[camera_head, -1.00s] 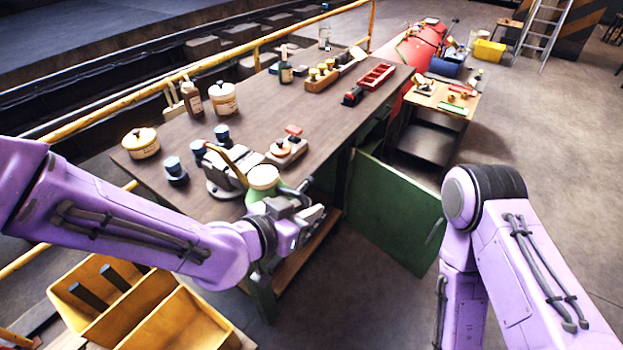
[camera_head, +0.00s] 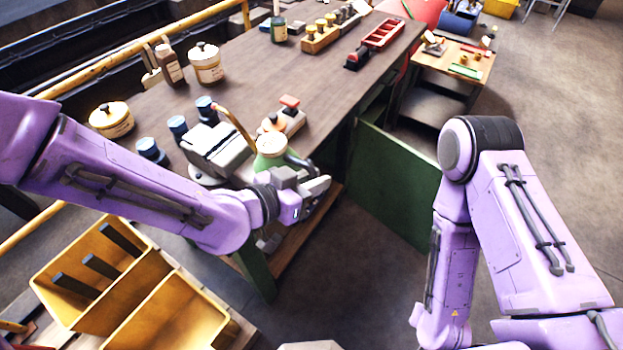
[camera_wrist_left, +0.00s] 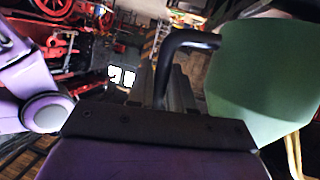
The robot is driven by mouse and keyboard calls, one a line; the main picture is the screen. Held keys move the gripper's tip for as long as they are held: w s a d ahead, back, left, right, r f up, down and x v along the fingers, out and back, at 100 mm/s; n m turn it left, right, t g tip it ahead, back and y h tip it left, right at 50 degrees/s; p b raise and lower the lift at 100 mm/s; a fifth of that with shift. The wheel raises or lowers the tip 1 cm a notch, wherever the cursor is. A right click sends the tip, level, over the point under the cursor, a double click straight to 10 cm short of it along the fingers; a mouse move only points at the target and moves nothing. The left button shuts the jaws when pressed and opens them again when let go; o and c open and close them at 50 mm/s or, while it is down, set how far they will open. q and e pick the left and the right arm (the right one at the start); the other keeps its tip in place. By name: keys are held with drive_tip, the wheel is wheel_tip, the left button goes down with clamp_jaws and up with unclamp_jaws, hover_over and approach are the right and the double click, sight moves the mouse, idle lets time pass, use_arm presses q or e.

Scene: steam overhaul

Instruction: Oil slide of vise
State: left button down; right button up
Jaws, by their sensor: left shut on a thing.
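The grey vise (camera_head: 215,150) stands on the near edge of the workbench. My left gripper (camera_head: 312,188) is shut on the dark handle of a green oil can (camera_head: 268,163), just right of the vise. The can's thin brass spout (camera_head: 235,126) rises up and left toward the vise's far right side; I cannot tell whether its tip is over the slide. In the left wrist view, the dark handle (camera_wrist_left: 182,48) runs from between the fingers to the green can body (camera_wrist_left: 265,80). The vise's slide is not clearly visible. My right arm shows, but its gripper does not.
On the workbench (camera_head: 300,60) are blue-capped jars (camera_head: 178,127) left of the vise, a block with a red-topped piece (camera_head: 286,117) behind the can, and bottles and pots farther back. A yellow bin (camera_head: 100,270) is at lower left. A green panel (camera_head: 395,190) hangs below the bench.

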sight(308, 171)
use_arm(q)
drive_tip(key=shift+r+n+h+p, duration=0.3)
drive_tip(key=shift+r+n+p, duration=0.05)
drive_tip(key=shift+n+p, duration=0.15)
drive_tip(key=shift+r+n+h+p, duration=0.4)
drive_tip(key=shift+r+n+h, duration=0.3)
drive_tip(key=shift+r+n, duration=0.25)
drive_tip(key=shift+w+a+r+n+g+p, duration=0.1)
drive_tip(key=shift+w+r+n+g+p, duration=0.05)
drive_tip(key=shift+r+n+p, duration=0.15)
drive_tip(key=shift+w+a+r+n+g+p, duration=0.1)
drive_tip(key=shift+r+g+p, duration=0.1)
drive_tip(key=shift+r, duration=0.2)
drive_tip(key=shift+f, duration=0.1)
drive_tip(key=shift+s, duration=0.15)
drive_tip(key=shift+s+a+h, duration=0.25)
drive_tip(key=shift+s+h, duration=0.05)
drive_tip(key=shift+a+r, duration=0.1)
drive_tip(key=shift+r, duration=0.15)
